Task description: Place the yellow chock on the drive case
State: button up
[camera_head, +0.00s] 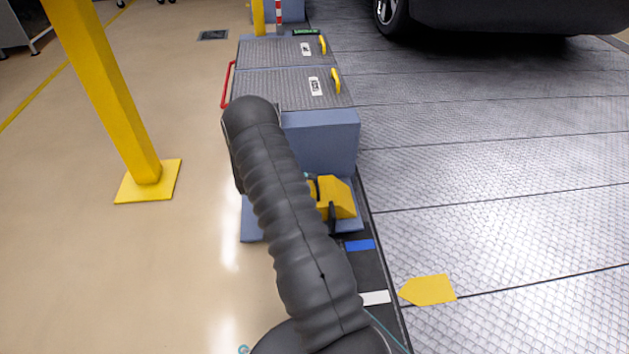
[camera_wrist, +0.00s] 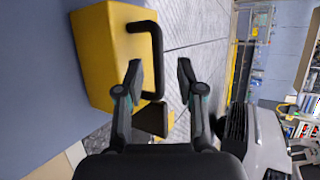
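The yellow chock (camera_head: 340,192) sits low on a blue-grey ledge, partly hidden behind my arm in the head view. In the wrist view the chock (camera_wrist: 98,50) fills the upper left, with a black handle (camera_wrist: 157,55) on its side. My gripper (camera_wrist: 160,72) is open, its two dark fingers apart, and the handle appears in the gap between them. I cannot tell how deep the handle lies between the fingers. The blue-grey case (camera_head: 292,88) with ribbed metal lids and yellow handles stands beyond the chock; no label readable to me names it the drive case.
A yellow post (camera_head: 110,85) on a square base stands at left. A red rail (camera_head: 227,84) runs along the case's left side. A dark car (camera_head: 510,15) stands at upper right on the metal plate floor. A yellow floor marker (camera_head: 428,290) lies at lower right. Open floor lies left.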

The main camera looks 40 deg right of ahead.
jog(key=s+v, duration=0.1)
jog(key=v, duration=0.6)
jog(key=s+a+r+m+y, duration=0.25)
jog(key=r+m, duration=0.25)
jog(key=r, duration=0.3)
jog(key=s+a+r+m+y, duration=0.1)
jog(key=s+a+r+m, duration=0.35)
jog(key=r, duration=0.35)
jog(key=s+a+r+m+y, duration=0.2)
jog(key=a+r+m, duration=0.1)
jog(key=r+m, duration=0.4)
jog(key=s+a+r+m+t+y, duration=0.3)
jog(key=s+a+r+m, duration=0.3)
jog(key=s, duration=0.4)
jog(key=s+a+r+m+t+y, duration=0.4)
jog(key=s+a+r+m, duration=0.3)
jog(key=s+a+m, duration=0.2)
jog(key=shift+s+a+p, duration=0.4)
jog(key=shift+s+a, duration=0.55)
jog(key=shift+s, duration=0.2)
